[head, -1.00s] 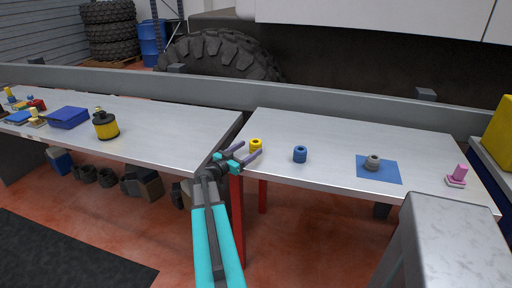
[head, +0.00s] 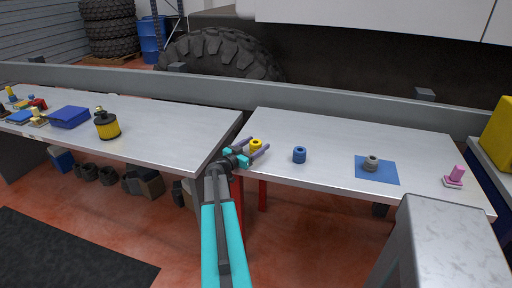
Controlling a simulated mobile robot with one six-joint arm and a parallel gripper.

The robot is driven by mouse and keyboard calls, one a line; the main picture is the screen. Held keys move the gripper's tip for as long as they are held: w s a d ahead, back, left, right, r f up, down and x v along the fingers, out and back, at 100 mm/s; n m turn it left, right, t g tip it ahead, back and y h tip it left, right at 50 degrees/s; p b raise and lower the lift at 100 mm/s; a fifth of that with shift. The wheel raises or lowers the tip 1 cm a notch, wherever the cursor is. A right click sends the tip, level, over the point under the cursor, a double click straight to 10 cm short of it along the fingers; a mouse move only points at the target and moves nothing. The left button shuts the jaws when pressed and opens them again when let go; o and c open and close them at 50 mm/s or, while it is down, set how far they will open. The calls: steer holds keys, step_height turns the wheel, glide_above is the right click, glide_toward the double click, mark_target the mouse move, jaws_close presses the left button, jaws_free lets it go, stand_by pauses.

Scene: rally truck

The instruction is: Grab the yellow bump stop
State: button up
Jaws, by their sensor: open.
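The yellow bump stop (head: 256,145) is a small ringed cylinder standing upright near the left front corner of the right table (head: 330,130). My gripper (head: 257,148) is open. In the head view its two purple-grey fingers lie on either side of the bump stop, one to its left and one to its right. I cannot tell whether either finger touches it. The lower part of the bump stop is partly hidden by the gripper.
A blue cylinder (head: 299,155) stands just right of the bump stop. Farther right are a grey part on a blue mat (head: 389,176) and a pink part (head: 455,175). The left table (head: 165,130) holds a yellow-black filter (head: 107,126) and a blue box (head: 70,116).

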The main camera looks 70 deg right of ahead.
stand_by(0.4)
steer(key=c, duration=1.2)
steer(key=shift+c, duration=0.2)
steer(key=shift+r, duration=0.1)
